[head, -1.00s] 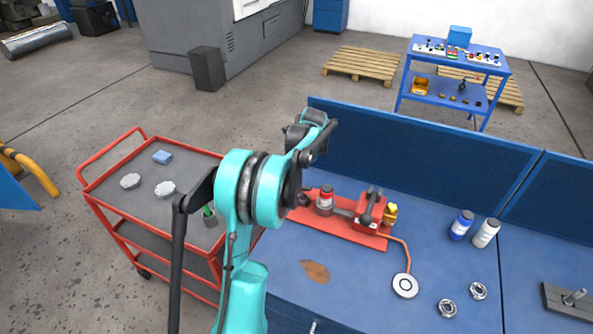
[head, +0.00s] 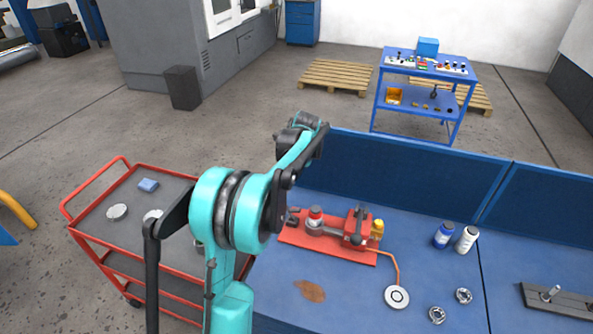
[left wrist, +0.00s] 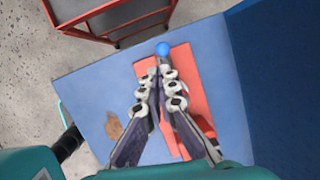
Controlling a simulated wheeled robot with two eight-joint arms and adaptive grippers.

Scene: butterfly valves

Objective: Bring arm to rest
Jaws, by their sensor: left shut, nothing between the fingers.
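My left arm (head: 230,215) rises from the bottom of the head view and bends above the left end of the blue bench. My left gripper (left wrist: 160,68) shows in the left wrist view, its two fingers together at the tips with nothing between them. It points over the red base plate (left wrist: 187,62) of a fixture on the bench. A blue round part (left wrist: 163,48) shows just beyond the fingertips; I cannot tell its distance from them. In the head view the left gripper is not clearly seen behind the arm. My right gripper is in neither view.
The blue bench (head: 275,272) carries the red fixture (head: 357,228), a round white disc (head: 397,296), a blue bottle (head: 443,235), a white bottle (head: 467,240) and small metal rings. A red cart (head: 92,258) stands left. A blue panel (head: 400,175) edges the bench's back.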

